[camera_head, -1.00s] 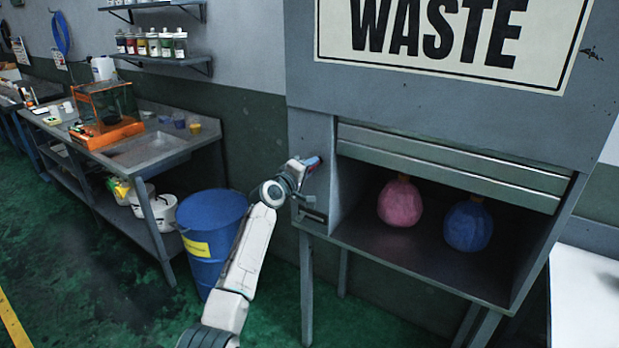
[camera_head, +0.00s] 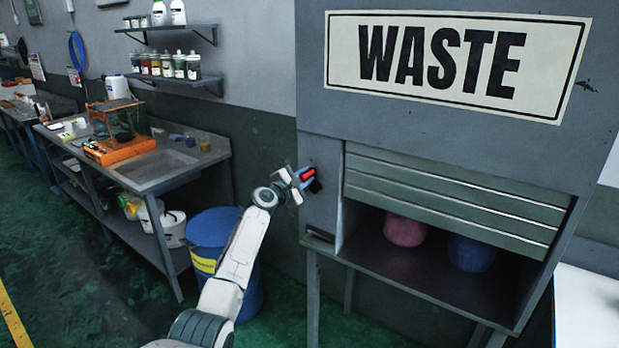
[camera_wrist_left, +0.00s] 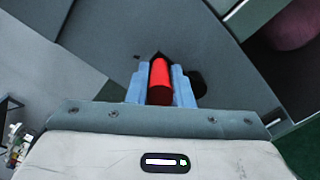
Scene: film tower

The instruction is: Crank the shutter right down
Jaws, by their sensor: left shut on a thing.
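The grey slatted shutter (camera_head: 455,200) hangs partly down over the opening of the waste cabinet (camera_head: 319,225). A gap stays open under its bottom edge. My left gripper (camera_head: 306,176) is at the cabinet's left front face, shut on the red crank handle (camera_head: 309,173). In the left wrist view the red handle (camera_wrist_left: 160,82) sits between the blue fingers. The crank's arm is mostly hidden behind the gripper. My right gripper does not show.
A pink bag (camera_head: 404,231) and a blue bag (camera_head: 471,253) stand inside the cabinet, their tops hidden by the shutter. A blue barrel (camera_head: 213,228) stands left of the cabinet, behind my arm. A sink bench (camera_head: 170,165) runs along the left wall.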

